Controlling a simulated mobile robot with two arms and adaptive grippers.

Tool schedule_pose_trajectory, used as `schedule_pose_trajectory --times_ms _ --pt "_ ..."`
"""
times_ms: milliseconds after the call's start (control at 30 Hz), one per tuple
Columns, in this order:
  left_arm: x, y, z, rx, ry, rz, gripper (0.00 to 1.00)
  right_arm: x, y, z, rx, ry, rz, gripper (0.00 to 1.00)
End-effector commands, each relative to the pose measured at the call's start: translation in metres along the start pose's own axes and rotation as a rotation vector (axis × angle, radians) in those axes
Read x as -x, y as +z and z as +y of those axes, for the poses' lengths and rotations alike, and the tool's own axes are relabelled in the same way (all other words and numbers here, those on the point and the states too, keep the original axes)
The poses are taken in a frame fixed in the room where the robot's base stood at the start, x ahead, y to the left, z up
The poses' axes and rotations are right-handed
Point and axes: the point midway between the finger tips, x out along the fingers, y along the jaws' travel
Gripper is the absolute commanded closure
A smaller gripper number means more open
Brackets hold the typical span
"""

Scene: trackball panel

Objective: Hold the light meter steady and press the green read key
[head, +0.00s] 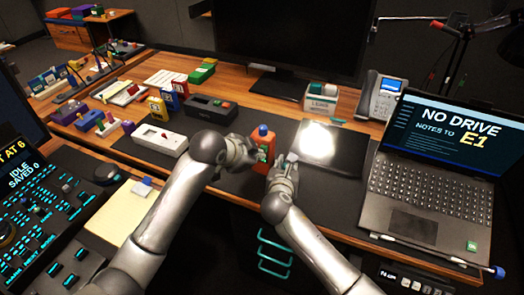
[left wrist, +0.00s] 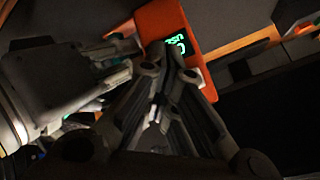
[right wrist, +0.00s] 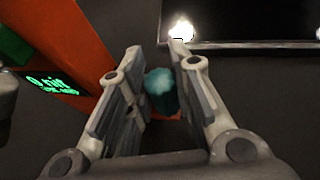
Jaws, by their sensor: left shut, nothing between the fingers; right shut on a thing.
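The light meter is an orange handheld unit (head: 264,135) standing upright on the dark desk mat between my grippers. Its lit green display shows in the left wrist view (left wrist: 177,45) and the right wrist view (right wrist: 52,85). A green block, apparently the read key (right wrist: 14,45), sits beside the display at the left edge of the right wrist view. My left gripper (left wrist: 178,62) is shut and empty, its tips at the meter's face; contact cannot be told. My right gripper (right wrist: 158,75) is shut on a teal piece (right wrist: 160,88) at the meter's side, with orange showing behind it.
A laptop (head: 430,190) stands farther right. A white device (head: 160,138) and a dark box (head: 211,108) stand left. A box with green and white blocks (head: 321,97) is behind. The front mat is largely clear.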

Motion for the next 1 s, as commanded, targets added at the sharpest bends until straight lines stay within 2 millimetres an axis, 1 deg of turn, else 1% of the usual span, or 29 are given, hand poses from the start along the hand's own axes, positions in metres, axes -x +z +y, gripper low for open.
schedule_pose_trajectory --times_ms 300,633,1000 --pt "0.001 0.0 0.0 0.0 -0.001 0.001 1.0 0.0 -0.001 0.0 0.001 0.001 0.001 1.0" --pt "0.012 0.008 0.008 0.0 -0.001 0.001 1.0 0.0 -0.001 0.0 0.001 0.001 0.001 1.0" --pt "0.014 0.009 0.009 0.0 -0.001 0.001 1.0 0.0 -0.001 0.0 0.001 0.0 0.001 1.0"
